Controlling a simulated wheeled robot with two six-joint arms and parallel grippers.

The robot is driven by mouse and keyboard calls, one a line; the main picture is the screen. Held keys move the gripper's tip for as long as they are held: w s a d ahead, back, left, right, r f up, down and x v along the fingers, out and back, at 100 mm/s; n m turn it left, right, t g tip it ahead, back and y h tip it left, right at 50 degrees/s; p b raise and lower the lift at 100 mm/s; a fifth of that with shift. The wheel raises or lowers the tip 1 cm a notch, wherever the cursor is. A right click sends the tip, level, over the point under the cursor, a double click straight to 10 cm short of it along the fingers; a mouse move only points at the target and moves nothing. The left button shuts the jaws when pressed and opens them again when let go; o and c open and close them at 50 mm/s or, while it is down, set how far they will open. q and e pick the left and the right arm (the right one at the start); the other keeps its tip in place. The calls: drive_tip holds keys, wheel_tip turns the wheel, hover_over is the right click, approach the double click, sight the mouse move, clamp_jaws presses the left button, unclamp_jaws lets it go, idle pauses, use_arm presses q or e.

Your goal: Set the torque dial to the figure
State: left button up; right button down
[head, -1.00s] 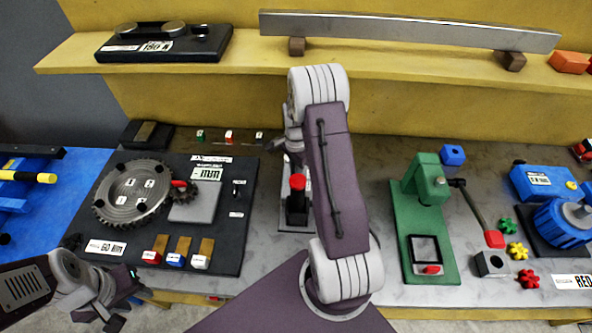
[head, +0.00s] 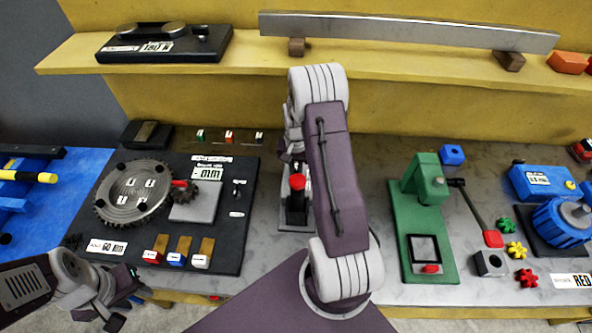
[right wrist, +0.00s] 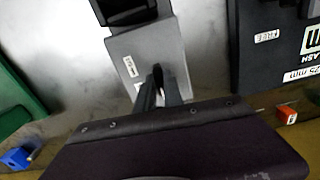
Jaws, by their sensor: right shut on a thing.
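My right gripper (right wrist: 158,84) is shut on a small dark piece (right wrist: 158,74) over the edge of a grey labelled plate (right wrist: 148,55) in the right wrist view. I cannot tell whether this piece is the torque dial; no scale on it is readable. The red-capped black stand (head: 297,195) on that plate is beside the arm. A black unit (head: 165,43) on the shelf carries a card that seems to read 180 N. My left gripper (head: 101,314) is open and empty at the lower left.
Left of the arm lies a black panel (head: 225,250) with a large gear (head: 125,200) and coloured blocks. A green press (head: 405,240) with a red-ended lever stands to the right. A metal bar (head: 400,32) rests on the yellow shelf (head: 250,62). Grey bench (head: 375,190) is bare beside the arm.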

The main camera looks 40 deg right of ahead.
drive_tip(key=shift+n, duration=0.3)
idle(0.4)
drive_tip(key=c, duration=1.5)
unclamp_jaws()
drive_tip(key=shift+o, duration=0.2)
wheel_tip(320, 180, up, 9)
drive_tip(key=b, duration=0.1)
